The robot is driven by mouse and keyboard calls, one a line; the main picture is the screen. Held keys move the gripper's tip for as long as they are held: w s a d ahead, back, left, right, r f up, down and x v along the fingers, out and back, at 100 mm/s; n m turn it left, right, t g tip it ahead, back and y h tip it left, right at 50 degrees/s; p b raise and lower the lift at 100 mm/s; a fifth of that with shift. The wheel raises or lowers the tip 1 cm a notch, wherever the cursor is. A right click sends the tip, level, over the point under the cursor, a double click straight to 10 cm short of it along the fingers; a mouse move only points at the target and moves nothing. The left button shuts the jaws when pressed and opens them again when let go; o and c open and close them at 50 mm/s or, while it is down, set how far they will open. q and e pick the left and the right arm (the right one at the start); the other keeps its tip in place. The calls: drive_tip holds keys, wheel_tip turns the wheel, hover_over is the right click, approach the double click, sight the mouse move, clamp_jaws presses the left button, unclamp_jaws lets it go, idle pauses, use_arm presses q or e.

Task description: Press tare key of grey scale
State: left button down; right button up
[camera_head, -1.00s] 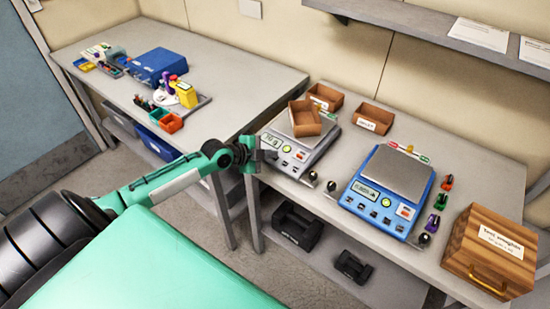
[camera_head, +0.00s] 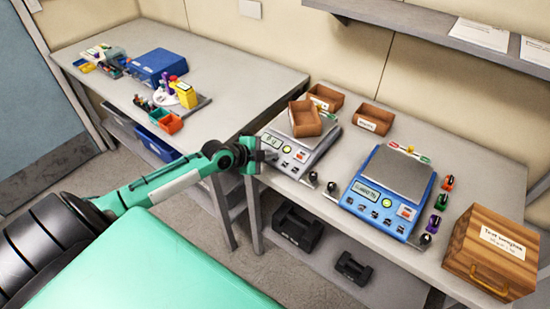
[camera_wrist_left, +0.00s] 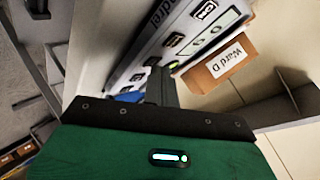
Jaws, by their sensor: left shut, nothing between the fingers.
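The grey scale (camera_head: 304,141) stands at the left end of the right-hand table, with an open brown box (camera_head: 304,119) on its pan. Its front panel has a display (camera_head: 271,141) and several keys. My left gripper (camera_head: 267,156) is at the panel's left front edge, shut and empty. I cannot tell whether the tips touch a key. My right gripper is not in view.
A blue scale (camera_head: 387,194) stands to the right, with small dark-knobbed weights nearby. A wooden weights box (camera_head: 490,250) is at the right end. Brown boxes (camera_head: 373,118) stand behind the scales. A shelf (camera_head: 430,30) overhangs the back. Another table (camera_head: 225,85) stands at left.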

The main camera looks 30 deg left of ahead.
use_arm(q)
drive_tip(key=shift+s+r+p, duration=0.2)
drive_tip(key=shift+r+p, duration=0.15)
drive_tip(key=shift+r, duration=0.25)
drive_tip(key=shift+r, duration=0.25)
drive_tip(key=r+p, duration=0.2)
drive_tip(key=s+r+p, duration=0.1)
drive_tip(key=r+p, duration=0.1)
drive_tip(key=shift+s+r, duration=0.15)
idle(0.6)
